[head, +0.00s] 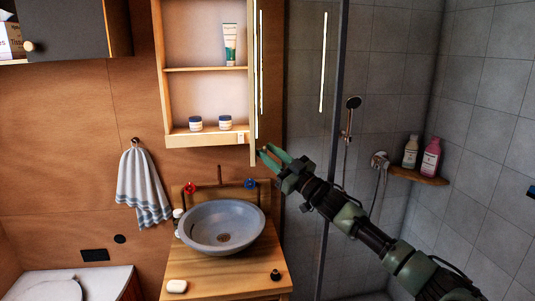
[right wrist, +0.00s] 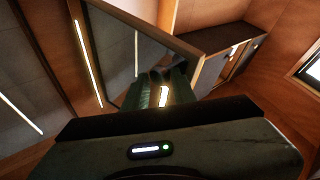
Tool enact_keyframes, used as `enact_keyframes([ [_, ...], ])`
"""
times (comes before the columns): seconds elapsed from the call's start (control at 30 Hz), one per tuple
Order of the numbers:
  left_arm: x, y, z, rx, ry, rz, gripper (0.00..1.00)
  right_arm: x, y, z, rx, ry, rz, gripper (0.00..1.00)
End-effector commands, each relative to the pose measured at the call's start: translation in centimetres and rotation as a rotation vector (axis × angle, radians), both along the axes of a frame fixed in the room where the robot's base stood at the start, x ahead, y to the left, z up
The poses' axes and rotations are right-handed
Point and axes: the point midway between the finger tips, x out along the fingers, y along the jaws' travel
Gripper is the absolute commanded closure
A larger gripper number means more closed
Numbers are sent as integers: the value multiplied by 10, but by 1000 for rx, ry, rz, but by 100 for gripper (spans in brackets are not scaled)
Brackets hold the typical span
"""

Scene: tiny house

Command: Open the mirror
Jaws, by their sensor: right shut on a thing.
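The mirror door (head: 253,90) of the wall cabinet stands swung out in the head view, seen nearly edge-on at the cabinet's right side. The open cabinet (head: 205,95) shows a shelf, a tube and two small jars. My right gripper (head: 266,154) is at the door's lower outer edge, shut on it. In the right wrist view the gripper fingers (right wrist: 163,88) meet the wooden frame of the mirror (right wrist: 135,52), whose face shows a bright light strip. The exact contact is partly hidden by the fingers. My left gripper is not in view.
A grey basin (head: 222,228) on a wooden counter (head: 228,281) stands below the cabinet. A glass shower partition (head: 333,150) is close right of the door. A corner shelf (head: 418,176) holds two bottles. A striped towel (head: 143,185) hangs left.

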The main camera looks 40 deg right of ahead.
Motion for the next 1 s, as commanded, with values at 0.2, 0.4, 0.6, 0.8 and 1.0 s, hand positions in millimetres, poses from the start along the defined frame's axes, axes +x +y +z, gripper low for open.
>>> enact_keyframes([
  [0.2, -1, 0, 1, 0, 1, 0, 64, -2, -12, 14, 2, -16, -25, 100],
  [0.4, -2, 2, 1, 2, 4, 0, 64, -2, -11, 14, 2, -17, -22, 54],
  [0.6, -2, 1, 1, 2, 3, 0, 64, -2, -11, 12, 2, -15, -23, 54],
  [0.8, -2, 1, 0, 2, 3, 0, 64, -2, -10, 11, 3, -13, -22, 54],
  [1.0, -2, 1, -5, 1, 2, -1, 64, -2, -10, 26, -2, -16, -22, 54],
])
